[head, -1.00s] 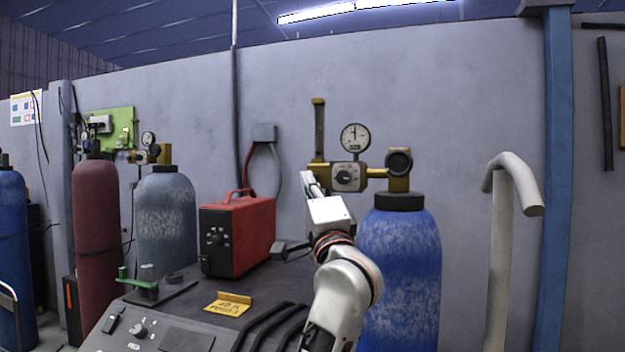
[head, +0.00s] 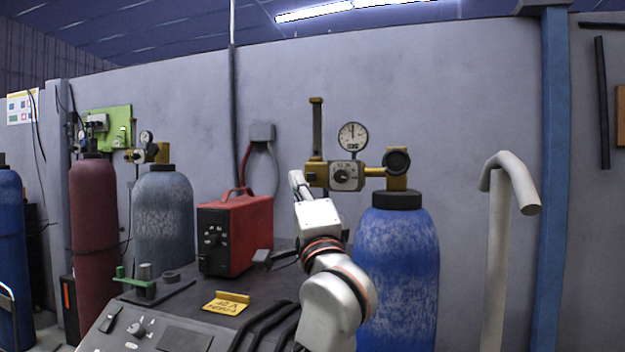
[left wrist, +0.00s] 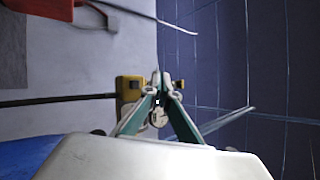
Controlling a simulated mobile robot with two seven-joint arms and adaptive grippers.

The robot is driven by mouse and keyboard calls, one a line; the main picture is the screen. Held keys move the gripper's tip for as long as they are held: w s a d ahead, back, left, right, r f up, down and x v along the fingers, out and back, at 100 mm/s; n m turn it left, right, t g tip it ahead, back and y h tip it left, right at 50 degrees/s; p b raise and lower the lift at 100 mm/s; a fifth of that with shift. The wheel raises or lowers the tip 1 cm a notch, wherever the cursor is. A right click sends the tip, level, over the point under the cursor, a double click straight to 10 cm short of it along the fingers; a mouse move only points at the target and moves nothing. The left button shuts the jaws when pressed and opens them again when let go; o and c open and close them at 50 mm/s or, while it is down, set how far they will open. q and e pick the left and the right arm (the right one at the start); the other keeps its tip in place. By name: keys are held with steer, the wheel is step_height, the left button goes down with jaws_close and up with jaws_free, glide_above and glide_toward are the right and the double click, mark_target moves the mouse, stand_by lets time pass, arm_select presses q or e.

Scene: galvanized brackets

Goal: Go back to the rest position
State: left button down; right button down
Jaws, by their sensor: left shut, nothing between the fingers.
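My left arm rises from the bottom of the head view, and its white gripper (head: 296,180) points up in front of the wall. It is just left of the brass regulator (head: 346,176) on the blue gas cylinder (head: 398,270). In the left wrist view the two greenish fingers (left wrist: 163,82) meet at their tips with nothing between them. The regulator's yellow body (left wrist: 130,90) shows behind them there. My right gripper is in neither view.
A red box-shaped machine (head: 236,234) stands on a dark bench top (head: 270,283), left of my arm. A yellow sign (head: 226,304) lies in front of it. A maroon cylinder (head: 93,240) and a grey cylinder (head: 163,225) stand farther left. A white bent pipe (head: 498,260) stands at the right.

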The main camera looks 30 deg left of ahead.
arm_select(q)
steer(key=d+f+n+t+h, duration=0.2)
steer(key=d+f+n+h, duration=0.4)
steer(key=f, duration=0.8)
steer(key=s+d+f+n+t+h, duration=0.15)
steer(key=d+f+n+h, duration=0.5)
steer(key=f, duration=0.75)
steer(key=d+f+n+t+h, duration=0.2)
steer(key=d+f+n+h, duration=0.2)
steer(key=f+n+h, duration=0.75)
steer(key=s+d+f+m+g+y, duration=0.1)
steer(key=s+f+m+g, duration=0.25)
steer(key=f+m, duration=0.6)
steer(key=s+d+f+m+g+y, duration=0.1)
steer(key=s+f+m+g, duration=0.3)
steer(key=f, duration=1.1)
steer(key=s+a+f+m+g+y, duration=0.1)
steer(key=s+a+f+m+g, duration=0.1)
steer(key=s+f+m, duration=0.6)
steer(key=s+f+g, duration=0.1)
steer(key=s+f, duration=0.4)
steer(key=shift+s+a+g, duration=0.15)
steer(key=shift+s+g, duration=0.15)
steer(key=shift+s, duration=0.1)
